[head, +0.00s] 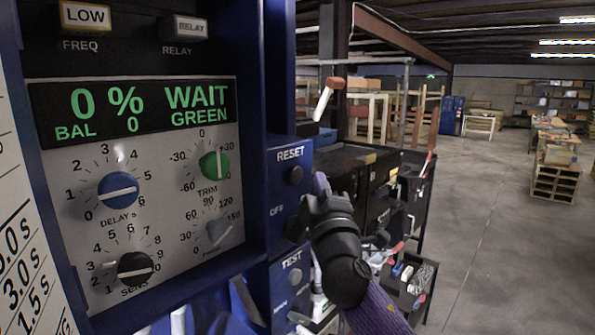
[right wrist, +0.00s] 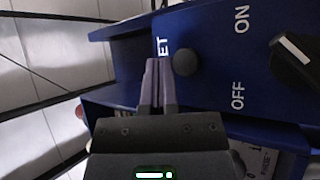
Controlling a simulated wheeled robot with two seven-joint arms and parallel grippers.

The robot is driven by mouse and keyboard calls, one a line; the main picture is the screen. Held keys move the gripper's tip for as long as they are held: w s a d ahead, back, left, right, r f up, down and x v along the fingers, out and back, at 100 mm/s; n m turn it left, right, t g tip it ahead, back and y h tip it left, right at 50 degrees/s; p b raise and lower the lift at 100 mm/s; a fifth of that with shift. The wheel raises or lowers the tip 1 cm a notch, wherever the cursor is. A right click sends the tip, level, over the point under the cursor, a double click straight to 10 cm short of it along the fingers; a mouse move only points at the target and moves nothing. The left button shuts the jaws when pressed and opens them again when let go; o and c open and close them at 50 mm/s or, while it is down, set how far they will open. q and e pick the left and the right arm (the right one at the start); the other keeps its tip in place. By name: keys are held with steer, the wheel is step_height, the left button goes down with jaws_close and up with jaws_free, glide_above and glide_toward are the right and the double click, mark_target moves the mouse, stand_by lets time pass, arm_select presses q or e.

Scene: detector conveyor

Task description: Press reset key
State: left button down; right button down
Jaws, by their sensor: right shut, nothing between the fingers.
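The reset key is a round black button (head: 296,175) under the RESET label on the blue side panel of the detector cabinet. It also shows in the right wrist view (right wrist: 185,62). My right gripper (head: 320,180) is shut and empty, with its purple fingertips just right of the key in the head view. In the right wrist view the closed fingertips (right wrist: 157,66) are just left of the key and cover part of the RESET lettering. They look apart from the key; the exact gap in depth cannot be told. My left gripper is not in view.
The display (head: 140,110) reads 0 % and WAIT GREEN. An ON/OFF rotary switch (right wrist: 294,60) sits beside the key. A TEST button (head: 294,277) is below on the side panel. A black cart (head: 410,285) with tools stands behind my right arm. Open floor lies at right.

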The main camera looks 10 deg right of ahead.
steer(key=shift+s+d+p, duration=0.5)
steer(key=shift+s+d, duration=0.45)
steer(key=shift+s, duration=0.3)
